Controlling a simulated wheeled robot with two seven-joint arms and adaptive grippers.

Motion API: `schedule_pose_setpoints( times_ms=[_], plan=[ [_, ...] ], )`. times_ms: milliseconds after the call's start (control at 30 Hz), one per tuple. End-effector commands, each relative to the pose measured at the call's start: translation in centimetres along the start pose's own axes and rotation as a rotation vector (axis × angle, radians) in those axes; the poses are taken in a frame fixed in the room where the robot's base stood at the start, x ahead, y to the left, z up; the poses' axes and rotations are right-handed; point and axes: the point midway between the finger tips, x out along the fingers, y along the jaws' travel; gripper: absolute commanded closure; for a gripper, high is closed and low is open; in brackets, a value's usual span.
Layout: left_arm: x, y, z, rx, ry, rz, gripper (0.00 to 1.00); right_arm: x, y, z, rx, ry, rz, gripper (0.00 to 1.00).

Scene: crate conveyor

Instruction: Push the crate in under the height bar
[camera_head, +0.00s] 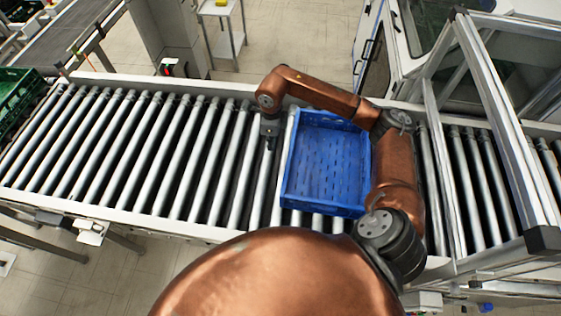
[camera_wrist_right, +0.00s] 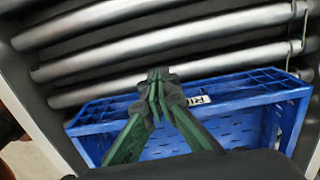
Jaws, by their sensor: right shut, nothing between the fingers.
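The blue crate (camera_head: 327,165) stands upright and looks empty on the roller conveyor, right of the middle in the head view. It also shows in the right wrist view (camera_wrist_right: 250,95). My right arm reaches over its right and far sides, and my right gripper (camera_head: 270,140) points down just left of its left wall. In the right wrist view the green fingers (camera_wrist_right: 157,82) are shut and empty near the crate's rim; whether they touch it I cannot tell. The height bar, a grey frame (camera_head: 487,100), spans the conveyor to the right of the crate. My left gripper is out of view.
The conveyor rollers (camera_head: 130,150) are bare left of the crate. A green crate (camera_head: 18,95) sits at the far left end. Side rails (camera_head: 130,224) edge the conveyor. A machine housing (camera_head: 400,45) stands behind at the right.

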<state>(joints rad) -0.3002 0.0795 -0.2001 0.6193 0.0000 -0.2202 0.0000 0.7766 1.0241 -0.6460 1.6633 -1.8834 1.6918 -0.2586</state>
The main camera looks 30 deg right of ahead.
Motion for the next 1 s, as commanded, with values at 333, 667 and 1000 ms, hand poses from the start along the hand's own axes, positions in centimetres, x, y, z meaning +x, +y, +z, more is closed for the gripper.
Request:
schedule_pose_setpoints(
  times_ms=[333,667,1000],
  plan=[
    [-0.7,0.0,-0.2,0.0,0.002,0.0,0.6,4.0,0.1,-0.9,0.004,0.032,0.007,1.0],
    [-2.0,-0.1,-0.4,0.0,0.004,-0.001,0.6,9.8,-0.1,-1.9,0.007,0.031,0.004,1.0],
    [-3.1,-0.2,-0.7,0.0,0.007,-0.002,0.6,9.7,0.0,-4.9,0.002,0.028,0.002,1.0]
  ],
)
